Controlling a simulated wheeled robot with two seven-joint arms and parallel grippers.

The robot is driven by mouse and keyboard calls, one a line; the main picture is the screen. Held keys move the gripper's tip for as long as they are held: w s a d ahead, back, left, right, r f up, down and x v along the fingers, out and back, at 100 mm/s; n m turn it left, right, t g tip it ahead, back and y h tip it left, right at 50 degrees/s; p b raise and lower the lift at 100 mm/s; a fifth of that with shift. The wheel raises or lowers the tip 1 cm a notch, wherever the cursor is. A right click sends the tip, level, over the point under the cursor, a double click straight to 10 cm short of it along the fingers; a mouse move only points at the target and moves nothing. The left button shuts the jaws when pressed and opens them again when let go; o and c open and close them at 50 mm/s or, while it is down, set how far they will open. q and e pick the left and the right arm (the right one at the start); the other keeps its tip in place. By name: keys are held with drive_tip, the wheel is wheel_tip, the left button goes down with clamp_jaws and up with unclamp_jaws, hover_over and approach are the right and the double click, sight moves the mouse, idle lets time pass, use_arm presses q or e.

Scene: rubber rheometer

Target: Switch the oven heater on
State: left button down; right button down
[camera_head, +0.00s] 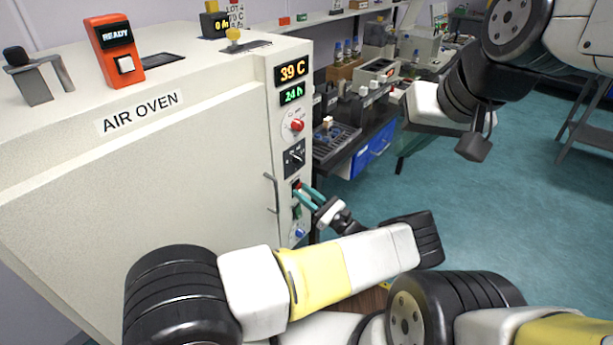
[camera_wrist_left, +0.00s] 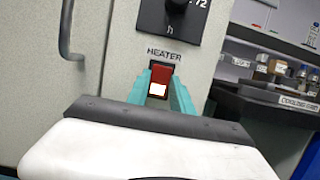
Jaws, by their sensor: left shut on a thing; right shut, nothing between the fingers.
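The air oven (camera_head: 150,190) is a large pale cabinet on the left, with a control column along its right edge. In the left wrist view the heater switch (camera_wrist_left: 159,80) is a red rocker with a bright white lower part, under the label HEATER (camera_wrist_left: 164,54). My left gripper (camera_head: 301,189) reaches the column with its teal fingers. In the left wrist view its fingers stand on both sides of the switch, shut on it. My right gripper (camera_head: 478,135) is shut and empty, in the air at the upper right, away from the oven.
The displays (camera_head: 292,71) read 39 C and 24 h. A red knob (camera_head: 297,125), a black dial (camera_head: 294,158) and the door handle (camera_head: 270,193) are close by. An orange READY box (camera_head: 115,50) stands on the oven. A cluttered bench (camera_head: 345,150) is behind; open floor lies right.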

use_arm(q)
drive_tip(key=c, duration=1.1)
unclamp_jaws()
drive_tip(key=shift+v, duration=3.95)
